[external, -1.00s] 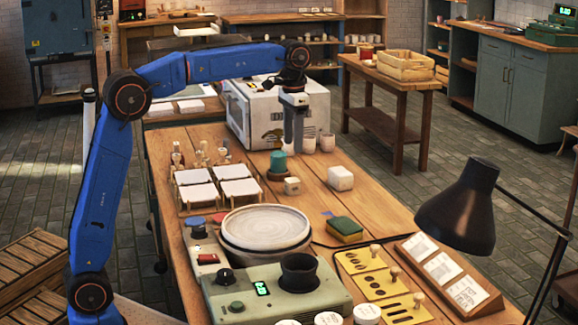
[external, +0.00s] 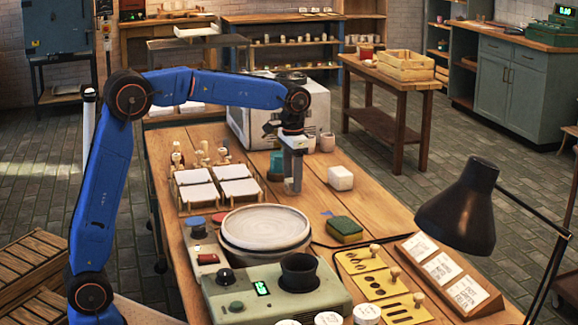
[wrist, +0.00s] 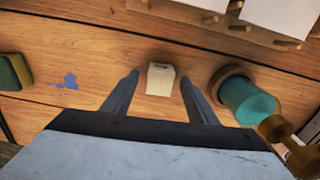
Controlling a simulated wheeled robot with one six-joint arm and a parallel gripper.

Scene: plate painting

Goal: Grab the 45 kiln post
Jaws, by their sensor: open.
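A small cream block (wrist: 160,80), which looks like the kiln post, stands on the wooden table in the wrist view. My gripper (wrist: 160,88) is open and points down, with one finger on each side of the block and a gap on both sides. In the external view my gripper (external: 293,184) is low over the table and mostly hides the block.
A teal cylinder on a brown round base (wrist: 250,102) stands close to the right finger. A larger white block (external: 340,178) stands right of my gripper. A green and yellow sponge (external: 345,229), a round plate (external: 266,226) and white tiles on racks (external: 240,188) are nearby.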

